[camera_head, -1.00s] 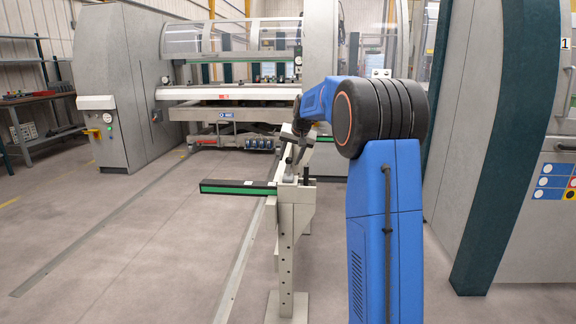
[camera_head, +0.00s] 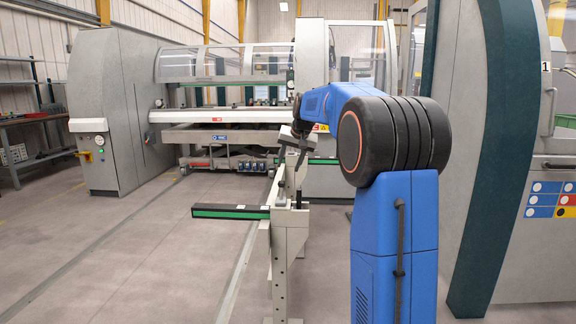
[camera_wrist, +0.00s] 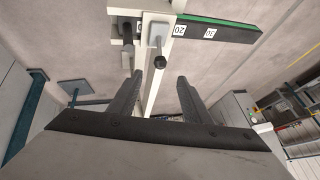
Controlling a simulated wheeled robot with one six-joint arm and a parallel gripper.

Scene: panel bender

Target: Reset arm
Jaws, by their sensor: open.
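My gripper (camera_wrist: 160,90) is open in the wrist view, with its two dark fingers apart and nothing between them. In the head view my blue arm reaches forward, and my gripper (camera_head: 298,147) is small at its end, above the pale post stand (camera_head: 281,262). In the wrist view the stand's beam (camera_wrist: 155,75) runs behind the gap between the fingers, with a small dark knob (camera_wrist: 160,63) on it. I cannot tell how far the fingers are from the stand.
A black and green bar (camera_head: 230,212) juts left from the stand. The large panel bender (camera_head: 225,115) stands at the back. A grey cabinet with a dark green edge (camera_head: 495,200) is close on the right. Floor at the left (camera_head: 130,240) is clear.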

